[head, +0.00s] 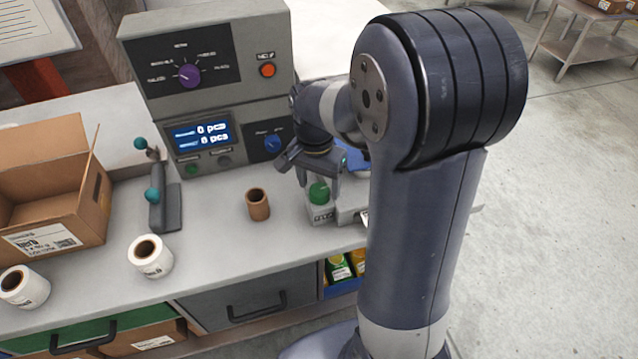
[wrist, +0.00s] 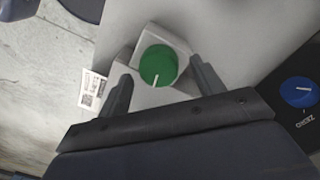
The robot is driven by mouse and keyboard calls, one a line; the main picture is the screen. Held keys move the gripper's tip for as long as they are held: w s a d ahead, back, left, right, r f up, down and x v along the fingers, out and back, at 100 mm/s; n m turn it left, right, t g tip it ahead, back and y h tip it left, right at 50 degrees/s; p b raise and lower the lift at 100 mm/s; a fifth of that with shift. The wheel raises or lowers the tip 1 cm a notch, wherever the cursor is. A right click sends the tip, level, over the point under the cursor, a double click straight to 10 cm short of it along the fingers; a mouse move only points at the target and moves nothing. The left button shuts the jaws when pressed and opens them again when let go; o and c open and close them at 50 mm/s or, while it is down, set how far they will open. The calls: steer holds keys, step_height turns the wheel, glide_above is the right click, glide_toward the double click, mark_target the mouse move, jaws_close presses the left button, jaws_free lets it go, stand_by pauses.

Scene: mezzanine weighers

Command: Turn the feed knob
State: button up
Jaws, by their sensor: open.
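A round green knob (head: 319,193) with a white pointer line sits on a small pale grey box (head: 321,215) on the bench, whose front label is too small to read surely. In the wrist view the green knob (wrist: 158,66) lies between my two fingers, its pointer toward the bottom of the picture. My gripper (head: 318,180) is open just above the knob, one finger on each side; it also shows in the wrist view (wrist: 160,75). I see a gap at each finger and cannot tell their exact height over the knob.
A weigher console (head: 215,75) stands behind, with a purple knob (head: 189,76), a red button (head: 267,70) and a blue knob (head: 272,144). A brown cup (head: 257,204), a teal-handled lever unit (head: 165,205), label rolls (head: 150,257) and an open carton (head: 45,190) stand left.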

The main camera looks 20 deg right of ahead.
mark_target(317, 188)
step_height(317, 188, up, 10)
steer(key=shift+w+a, duration=0.15)
steer(key=shift+a, duration=0.05)
stand_by(0.3)
steer(key=f, duration=1)
steer(key=shift+s+d+f, duration=0.2)
steer(key=shift+f, duration=0.2)
